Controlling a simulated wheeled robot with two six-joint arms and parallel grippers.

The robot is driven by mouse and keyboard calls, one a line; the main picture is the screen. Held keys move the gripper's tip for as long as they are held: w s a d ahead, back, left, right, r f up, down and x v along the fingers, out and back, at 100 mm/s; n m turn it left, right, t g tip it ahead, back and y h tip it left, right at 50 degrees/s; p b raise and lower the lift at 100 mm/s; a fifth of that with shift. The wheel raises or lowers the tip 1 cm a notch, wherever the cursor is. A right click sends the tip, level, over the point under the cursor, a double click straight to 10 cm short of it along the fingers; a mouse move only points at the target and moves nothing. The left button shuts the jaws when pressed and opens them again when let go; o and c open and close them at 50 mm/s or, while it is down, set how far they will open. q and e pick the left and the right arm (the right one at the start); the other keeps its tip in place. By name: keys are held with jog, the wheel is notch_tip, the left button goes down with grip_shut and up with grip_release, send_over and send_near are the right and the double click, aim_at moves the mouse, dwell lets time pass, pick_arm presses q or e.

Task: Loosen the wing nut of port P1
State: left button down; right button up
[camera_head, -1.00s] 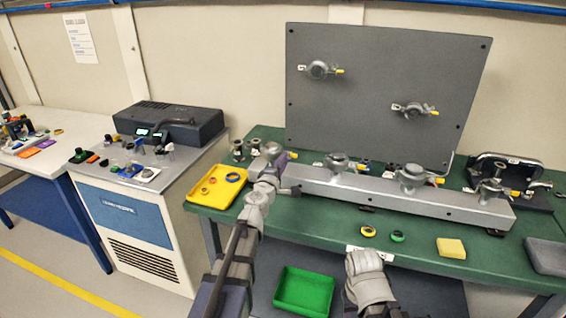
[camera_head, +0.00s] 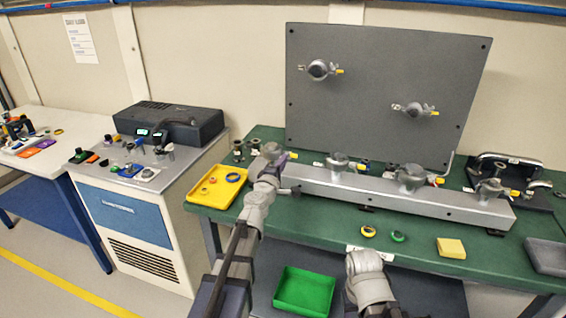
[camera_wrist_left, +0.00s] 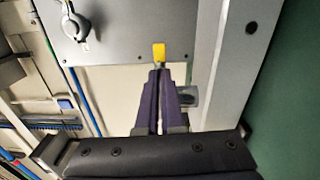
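The leftmost clamped port (camera_head: 272,150) on the silver rail is partly hidden by my left arm; its label is unreadable, so I cannot confirm that it is P1. My left gripper (camera_head: 291,157) is beside it. In the left wrist view, the purple fingers of the left gripper (camera_wrist_left: 158,72) are nearly together, with a thin grey piece between their tips. The yellow-ended wing nut (camera_wrist_left: 159,52) projects just beyond them, and the fingers appear shut on it. My right gripper (camera_head: 364,262) is low at the table's front; its fingers cannot be made out.
The silver rail (camera_head: 335,190) carries other clamped ports on the green table (camera_head: 320,233). A grey upright panel (camera_head: 385,85) stands behind. A yellow tray (camera_head: 203,198) with rings lies left, a green bin (camera_head: 304,292) below. Rings and a yellow block (camera_head: 451,248) lie in front.

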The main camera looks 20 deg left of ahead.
pick_arm(q)
jog(key=shift+n, duration=0.3)
dwell(0.5)
jog(key=shift+n, duration=7.7)
jog(key=c, duration=1)
grip_release()
jog(key=shift+c, duration=0.2)
